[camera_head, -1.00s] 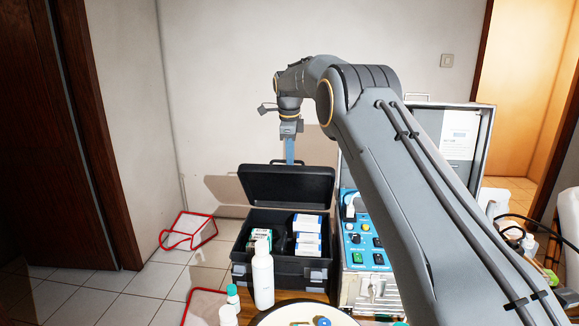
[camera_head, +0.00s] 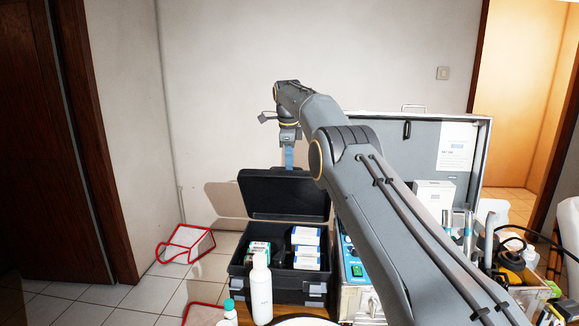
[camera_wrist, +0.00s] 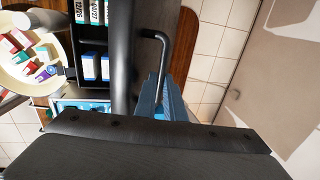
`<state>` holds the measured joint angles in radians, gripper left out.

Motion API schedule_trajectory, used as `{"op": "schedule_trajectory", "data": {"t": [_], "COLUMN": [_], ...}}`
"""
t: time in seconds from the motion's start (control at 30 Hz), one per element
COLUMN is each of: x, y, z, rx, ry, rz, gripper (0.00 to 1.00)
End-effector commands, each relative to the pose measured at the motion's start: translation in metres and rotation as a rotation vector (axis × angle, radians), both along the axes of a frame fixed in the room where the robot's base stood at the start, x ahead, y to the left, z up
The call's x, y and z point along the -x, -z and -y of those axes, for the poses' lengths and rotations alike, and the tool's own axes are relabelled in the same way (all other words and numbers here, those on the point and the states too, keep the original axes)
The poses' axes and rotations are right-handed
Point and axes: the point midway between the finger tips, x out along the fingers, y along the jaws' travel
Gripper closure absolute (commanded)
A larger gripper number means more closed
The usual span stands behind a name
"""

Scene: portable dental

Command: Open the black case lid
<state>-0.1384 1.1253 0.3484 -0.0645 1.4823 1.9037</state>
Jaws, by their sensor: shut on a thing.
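The black case (camera_head: 305,290) stands with its lid (camera_head: 284,195) raised, close to upright. Boxes show inside, and in the wrist view the lid (camera_wrist: 122,60) is a dark strip seen edge-on from above. My gripper (camera_head: 289,158) is at the top edge of the lid, its blue fingers pointing down. In the wrist view the fingers (camera_wrist: 168,100) are shut on the lid's thin bent handle (camera_wrist: 163,50). The grip itself is partly hidden by the dark body at the bottom of that view.
A white bottle (camera_head: 262,290) stands right in front of the case. An open silver case (camera_head: 420,130) with a blue control panel stands to the right, partly behind my arm. A red-edged white container (camera_head: 186,243) lies on the floor at left. A wall is behind.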

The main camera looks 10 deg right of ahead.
Motion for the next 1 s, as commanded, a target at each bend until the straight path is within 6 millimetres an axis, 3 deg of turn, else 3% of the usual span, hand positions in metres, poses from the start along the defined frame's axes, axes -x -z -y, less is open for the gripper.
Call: {"op": "schedule_trajectory", "data": {"t": [0.07, 0.1, 0.2, 0.67, 1.0], "x": [0.000, 0.000, 0.000, 0.002, 0.017], "y": [0.004, 0.004, 0.004, 0.000, 0.004], "z": [0.001, 0.002, 0.001, -0.001, -0.005], "rx": [0.002, 0.001, 0.001, 0.000, 0.000], "ry": [0.001, 0.000, 0.000, -0.001, 0.001], "rz": [-0.005, -0.005, -0.005, 0.000, -0.001], "gripper": [1.00, 0.89, 0.72, 0.72, 0.72]}}
